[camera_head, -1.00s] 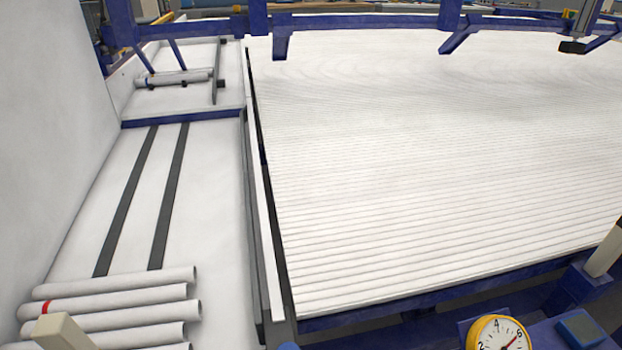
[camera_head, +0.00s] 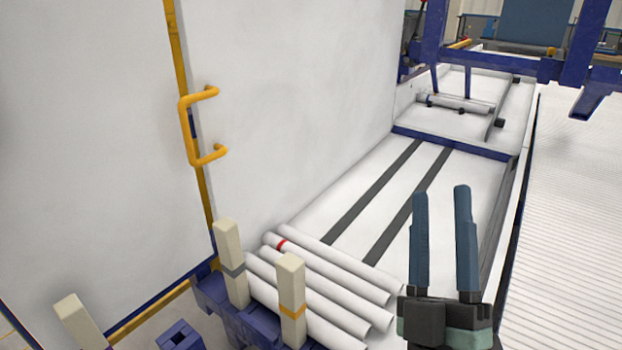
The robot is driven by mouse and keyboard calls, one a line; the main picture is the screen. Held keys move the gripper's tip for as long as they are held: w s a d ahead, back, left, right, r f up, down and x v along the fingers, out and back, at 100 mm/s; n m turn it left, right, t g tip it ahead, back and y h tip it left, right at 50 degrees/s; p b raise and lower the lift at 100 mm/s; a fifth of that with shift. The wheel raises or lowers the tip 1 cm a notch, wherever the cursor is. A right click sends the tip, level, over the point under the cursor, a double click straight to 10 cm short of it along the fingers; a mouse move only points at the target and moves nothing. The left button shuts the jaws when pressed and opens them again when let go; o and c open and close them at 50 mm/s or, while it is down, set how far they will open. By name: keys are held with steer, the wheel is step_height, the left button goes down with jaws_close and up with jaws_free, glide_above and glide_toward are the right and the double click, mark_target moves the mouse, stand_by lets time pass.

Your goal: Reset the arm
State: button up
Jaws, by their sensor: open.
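My gripper (camera_head: 442,195) is in the lower right of the head view. Its two dark blue fingers point up in the picture and stand apart, with nothing between them. Several white pipes (camera_head: 325,262) lie side by side at the lower middle, left of my gripper. One pipe has a red band near its far left end. The right ends of the pipes lie close to my gripper in the picture; I see no grip on them.
Beige posts (camera_head: 291,300) on a blue frame (camera_head: 215,292) stand at the pipes' left ends. A white wall panel (camera_head: 290,110) with a yellow handle (camera_head: 187,128) fills the left. A bed with dark strips (camera_head: 375,200) runs to the back, where another pipe (camera_head: 455,103) lies. A ribbed white surface (camera_head: 570,240) is at right.

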steer(key=s+a+r+m+h, duration=0.1)
steer(key=a+r+m+h, duration=0.15)
steer(key=r+m, duration=0.4)
steer(key=s+a+r+m+h, duration=0.1)
steer(key=a+r+m+h, duration=0.2)
steer(key=r, duration=0.7)
steer(key=s+a+r+t+y, duration=0.1)
steer(key=s+a+r+y, duration=0.3)
steer(key=a+r+y, duration=0.4)
step_height(320, 180, up, 32)
steer(key=n+p, duration=0.1)
steer(key=p, duration=3.2)
steer(key=shift+w+a+y, duration=0.2)
steer(key=shift+a+y, duration=0.1)
steer(key=shift+y, duration=0.05)
